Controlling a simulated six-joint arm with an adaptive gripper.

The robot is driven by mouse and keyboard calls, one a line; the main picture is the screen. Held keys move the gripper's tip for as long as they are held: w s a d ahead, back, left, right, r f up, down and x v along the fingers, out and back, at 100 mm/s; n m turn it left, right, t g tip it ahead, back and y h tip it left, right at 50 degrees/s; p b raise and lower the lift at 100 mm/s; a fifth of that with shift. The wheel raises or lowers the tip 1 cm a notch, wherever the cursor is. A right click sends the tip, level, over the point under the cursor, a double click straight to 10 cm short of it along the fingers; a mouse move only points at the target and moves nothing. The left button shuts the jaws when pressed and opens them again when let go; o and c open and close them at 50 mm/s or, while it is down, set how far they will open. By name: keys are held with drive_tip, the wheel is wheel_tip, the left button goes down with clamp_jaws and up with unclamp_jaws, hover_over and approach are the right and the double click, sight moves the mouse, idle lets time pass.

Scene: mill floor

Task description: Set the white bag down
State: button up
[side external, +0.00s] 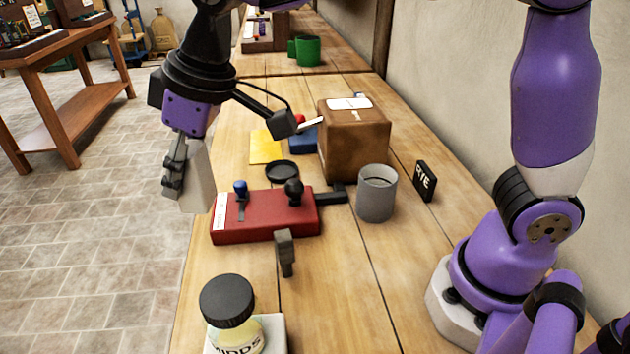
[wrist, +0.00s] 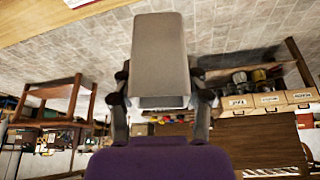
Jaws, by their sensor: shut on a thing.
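The white bag (side external: 198,177) is a pale, plain block held in my gripper (side external: 175,168), off the bench. In the side view it hangs by the bench's left edge, left of the red box, with floor behind it; its exact height is hard to tell. In the wrist view the bag (wrist: 160,50) stands out between the two dark fingers of my gripper (wrist: 161,95), one on each side. The fingers are shut on it. Its far side is hidden.
On the wooden bench (side external: 330,290) are a red box with levers (side external: 262,222), a brown box (side external: 355,140), a grey cup (side external: 377,193), a black RYE sign (side external: 425,181), a yellow sheet (side external: 265,147) and a black-lidded jar (side external: 230,312). Bare wood shows at front centre.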

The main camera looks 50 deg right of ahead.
wheel_tip(320, 180, up, 5)
drive_tip(key=shift+f, duration=0.1)
drive_tip(key=w+d+m+h, duration=0.2)
drive_tip(key=w+d+m, duration=0.15)
drive_tip(key=d, duration=1.05)
drive_tip(key=w+d+m+h, duration=0.1)
drive_tip(key=w+d+m, duration=0.3)
drive_tip(key=d, duration=1)
drive_tip(key=s+d+m+h, duration=0.1)
drive_tip(key=s+d+m, duration=0.2)
drive_tip(key=s+d, duration=0.35)
drive_tip(key=s+d+m+h, duration=0.1)
drive_tip(key=s+d+m, duration=0.15)
drive_tip(key=d, duration=0.75)
drive_tip(key=s+d+m+h, duration=0.1)
drive_tip(key=s+d+m, duration=0.2)
drive_tip(key=s+d, duration=0.35)
drive_tip(key=shift+g, duration=0.3)
drive_tip(key=f, duration=0.7)
drive_tip(key=w+f, duration=0.1)
drive_tip(key=f, duration=0.6)
drive_tip(key=w+f, duration=0.1)
drive_tip(key=f, duration=0.6)
drive_tip(key=shift+w+d, duration=0.1)
drive_tip(key=shift+d, duration=0.3)
drive_tip(key=shift+f, duration=0.1)
drive_tip(key=o, duration=1.2)
